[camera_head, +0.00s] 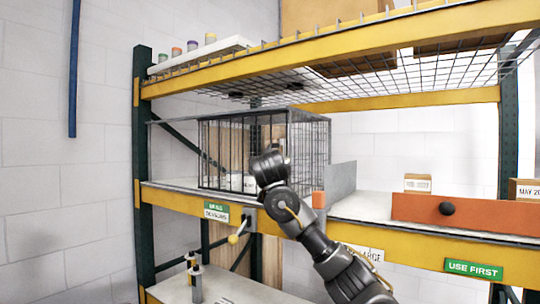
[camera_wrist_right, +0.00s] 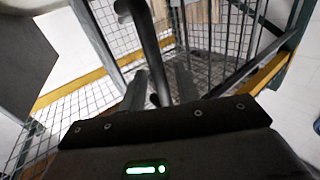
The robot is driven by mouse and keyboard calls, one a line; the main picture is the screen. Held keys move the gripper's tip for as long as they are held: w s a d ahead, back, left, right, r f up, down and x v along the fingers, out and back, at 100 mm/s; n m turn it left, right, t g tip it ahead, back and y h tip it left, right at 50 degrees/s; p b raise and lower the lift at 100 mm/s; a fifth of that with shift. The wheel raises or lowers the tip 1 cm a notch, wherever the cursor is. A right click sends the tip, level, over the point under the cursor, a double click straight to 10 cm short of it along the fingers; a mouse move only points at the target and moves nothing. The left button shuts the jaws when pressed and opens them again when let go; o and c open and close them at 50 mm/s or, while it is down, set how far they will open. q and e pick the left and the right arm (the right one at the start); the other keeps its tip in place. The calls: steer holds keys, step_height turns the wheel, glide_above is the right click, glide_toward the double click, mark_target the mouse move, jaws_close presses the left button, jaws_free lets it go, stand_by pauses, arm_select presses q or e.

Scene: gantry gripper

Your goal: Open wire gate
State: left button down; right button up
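The wire cage (camera_head: 318,150) stands on the middle shelf in the head view. Its front is a panel of upright dark bars, the wire gate (camera_head: 222,150), which looks closed. My right gripper (camera_head: 268,165) is in front of the gate's right part; the wrist hides its fingers there. In the right wrist view, the two fingers of my right gripper (camera_wrist_right: 163,88) stand apart. A dark curved bar (camera_wrist_right: 150,45), seemingly a handle, lies between them with gaps visible; contact is unclear. White containers (camera_head: 236,183) show behind the bars. My left gripper is not in view.
The yellow upper shelf beam (camera_head: 330,50) and wire deck (camera_head: 420,75) are above the cage. A grey upright plate (camera_head: 341,183) and orange barrier (camera_head: 465,214) are to its right.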

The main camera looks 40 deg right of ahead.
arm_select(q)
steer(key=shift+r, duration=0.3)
arm_select(e)
steer(key=shift+w+d, duration=0.3)
steer(key=shift+w, duration=0.05)
jaws_close()
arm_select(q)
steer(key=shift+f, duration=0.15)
